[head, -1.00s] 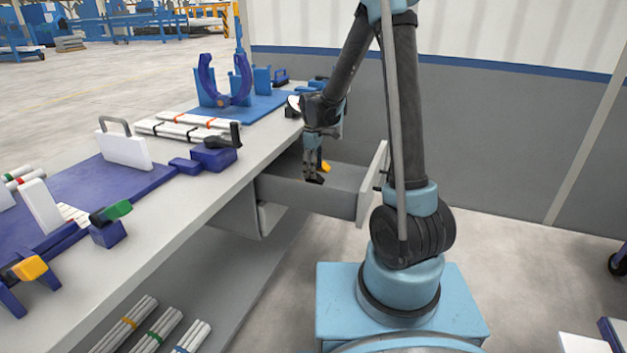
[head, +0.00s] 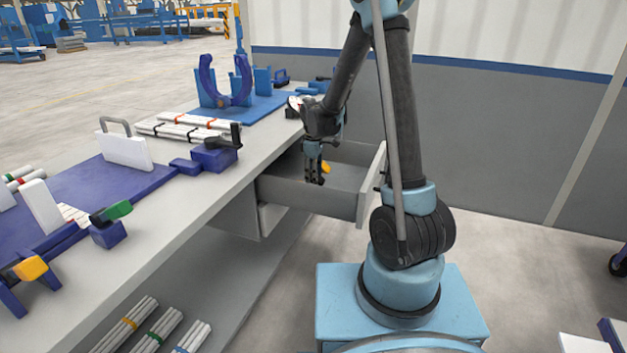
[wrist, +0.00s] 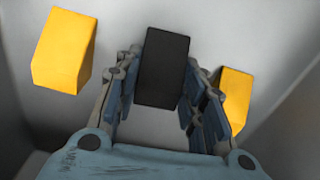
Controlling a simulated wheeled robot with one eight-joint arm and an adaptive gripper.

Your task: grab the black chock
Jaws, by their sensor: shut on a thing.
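The black chock (wrist: 163,68) is a dark block in the middle of the wrist view, inside the drawer. My gripper (wrist: 160,95) is shut on it, with one finger on its left side and one on its right. In the head view my gripper (head: 314,180) reaches down into the open drawer (head: 310,197). The black chock cannot be told apart from the dark fingertips there.
One yellow block (wrist: 63,50) lies left of the black chock and another yellow block (wrist: 234,97) lies close to its right, beside the right finger. The drawer walls surround them. The workbench (head: 190,225) edge is left of the arm.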

